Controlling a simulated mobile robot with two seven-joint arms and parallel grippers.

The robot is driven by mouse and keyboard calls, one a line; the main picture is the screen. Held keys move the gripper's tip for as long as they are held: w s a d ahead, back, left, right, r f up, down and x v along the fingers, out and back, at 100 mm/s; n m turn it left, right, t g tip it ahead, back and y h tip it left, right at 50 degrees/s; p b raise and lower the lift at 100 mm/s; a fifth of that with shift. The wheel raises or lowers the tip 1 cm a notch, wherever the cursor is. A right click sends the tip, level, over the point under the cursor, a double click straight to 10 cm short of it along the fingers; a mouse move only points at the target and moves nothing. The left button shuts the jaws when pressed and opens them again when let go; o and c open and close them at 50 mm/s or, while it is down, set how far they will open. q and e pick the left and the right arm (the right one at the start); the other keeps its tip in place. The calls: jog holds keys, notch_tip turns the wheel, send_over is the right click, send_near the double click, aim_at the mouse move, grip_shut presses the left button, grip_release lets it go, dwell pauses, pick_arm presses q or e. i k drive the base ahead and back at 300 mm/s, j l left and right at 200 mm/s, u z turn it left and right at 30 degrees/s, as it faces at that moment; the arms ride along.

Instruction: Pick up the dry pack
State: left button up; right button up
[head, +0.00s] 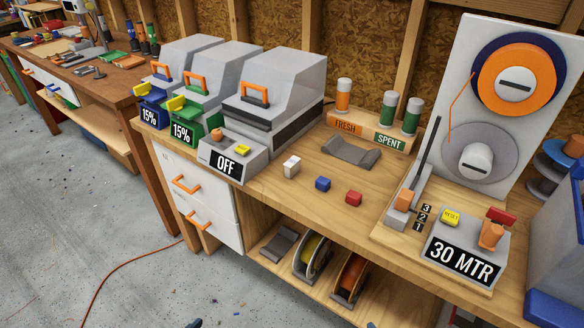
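An orange cylinder pack (343,98) with a pale cap stands upright at the back of the bench, behind the FRESH label (345,127) of a wooden rack. Two green cylinder packs (388,111) with pale caps stand behind the SPENT label (390,142) on the same rack. No pack carries the word "dry"; the orange one is on the fresh side.
An empty grey cradle (351,152) lies before the rack. White (291,166), blue (323,184) and red (353,198) blocks sit nearer the front. Grey lidded boxes (275,85) stand left; a spool panel (462,120) and a lever stand right. A small dark shape at the bottom edge is unclear.

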aim_at(292, 166)
jog(key=i+j, duration=0.2)
jog(key=j, duration=0.15)
jog(key=i+j, duration=0.25)
jog(key=z, duration=0.4)
jog(key=j+z, duration=0.15)
jog(key=z, duration=0.65)
jog(key=j+z, duration=0.15)
jog(key=z, duration=0.25)
